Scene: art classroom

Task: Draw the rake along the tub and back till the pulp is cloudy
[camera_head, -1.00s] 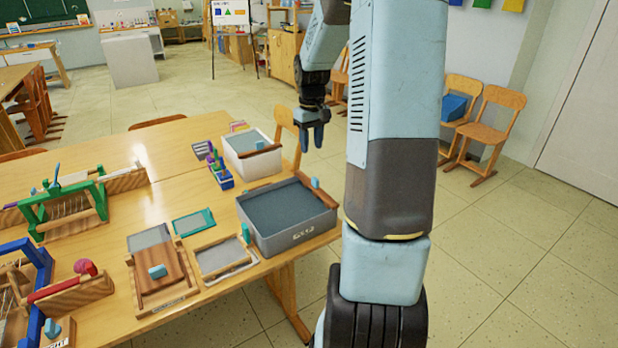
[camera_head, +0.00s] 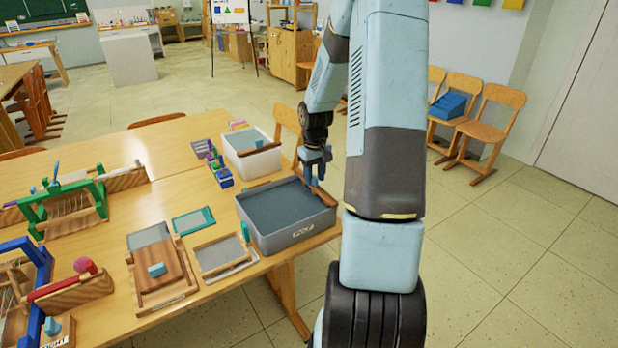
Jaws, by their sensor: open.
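The grey tub (camera_head: 262,236) stands at the table's right edge, with a label on its front wall. Flat dark grey-blue pulp (camera_head: 283,208) fills it. The brown wooden rake (camera_head: 325,196) rests at the tub's far right end, partly behind my fingers. My gripper (camera_head: 315,182) is open, pointing down, with its blue fingers at the rake's handle. I cannot tell whether the fingers touch the handle.
A white tub (camera_head: 255,165) with a brown bar stands behind. A framed screen (camera_head: 222,254), a green-edged frame (camera_head: 194,221) and a wooden board (camera_head: 160,278) lie left of the tub. Chairs (camera_head: 482,130) stand at the right wall; the floor (camera_head: 500,250) there is clear.

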